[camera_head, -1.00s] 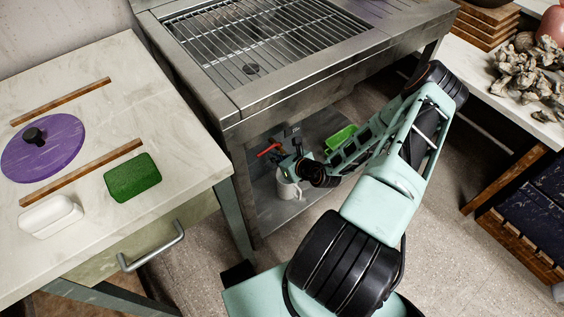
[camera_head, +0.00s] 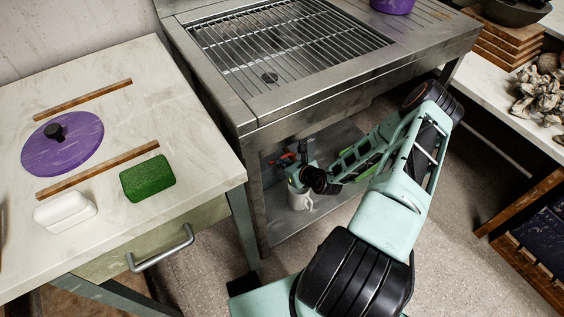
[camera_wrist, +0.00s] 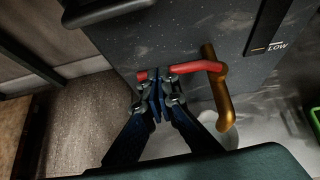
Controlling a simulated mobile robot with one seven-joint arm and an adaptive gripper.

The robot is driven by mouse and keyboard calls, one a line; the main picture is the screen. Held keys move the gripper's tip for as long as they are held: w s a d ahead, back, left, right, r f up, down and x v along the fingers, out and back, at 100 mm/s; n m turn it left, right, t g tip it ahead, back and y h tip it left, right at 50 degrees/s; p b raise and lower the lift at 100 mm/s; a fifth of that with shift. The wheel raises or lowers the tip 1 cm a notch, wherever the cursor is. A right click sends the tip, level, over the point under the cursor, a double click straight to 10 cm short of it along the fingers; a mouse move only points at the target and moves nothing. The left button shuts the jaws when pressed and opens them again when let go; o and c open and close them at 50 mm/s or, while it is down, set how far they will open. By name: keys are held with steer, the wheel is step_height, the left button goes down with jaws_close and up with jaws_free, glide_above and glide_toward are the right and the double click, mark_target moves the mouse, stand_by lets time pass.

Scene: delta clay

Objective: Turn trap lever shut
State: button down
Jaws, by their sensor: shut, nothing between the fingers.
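The trap lever (camera_wrist: 195,68) is a red handle on a brass pipe (camera_wrist: 219,92) in the wrist view. It points left from the pipe, roughly level in the picture. My gripper (camera_wrist: 158,92) is shut and empty, with its fingertips across the outer part of the lever. Red shows on both sides of the fingers; I cannot tell if they touch it. In the head view the lever (camera_head: 284,161) shows as a small red bar under the steel sink unit (camera_head: 330,105), just left of my gripper (camera_head: 299,164), which partly blocks the area.
A white jug (camera_head: 298,199) stands on the lower shelf (camera_head: 325,212) beneath my gripper. A grey panel marked LOW (camera_wrist: 170,40) is behind the lever. A green container (camera_wrist: 312,118) is at the right. The sink unit's leg (camera_head: 252,205) stands left.

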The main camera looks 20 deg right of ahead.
steer(key=shift+w+a, duration=0.15)
steer(key=shift+w, duration=0.15)
steer(key=shift+r, duration=0.1)
